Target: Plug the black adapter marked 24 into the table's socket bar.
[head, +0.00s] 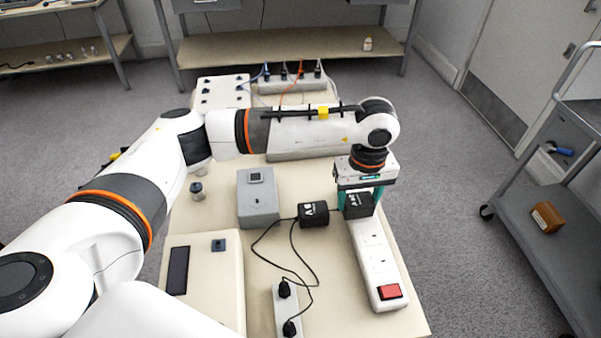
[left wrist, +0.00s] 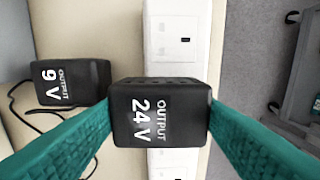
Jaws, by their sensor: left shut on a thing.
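The black adapter marked 24 V (left wrist: 160,112) is between the teal fingers of my left gripper (head: 361,196), which is shut on it. In the head view the adapter (head: 357,208) is at the far part of the white socket bar (head: 376,258). In the left wrist view the socket bar (left wrist: 176,65) runs behind the adapter, with sockets showing above and below it. The adapter hides the bar beneath it, and I cannot tell whether it touches the bar. My right gripper is not in view.
A black 9 V adapter (head: 314,214) lies left of the bar, its cable looping over the table (head: 340,315). A grey box (head: 258,199) stands farther left. A smaller strip with two black plugs (head: 288,312) is at the front. The bar has a red switch (head: 390,291).

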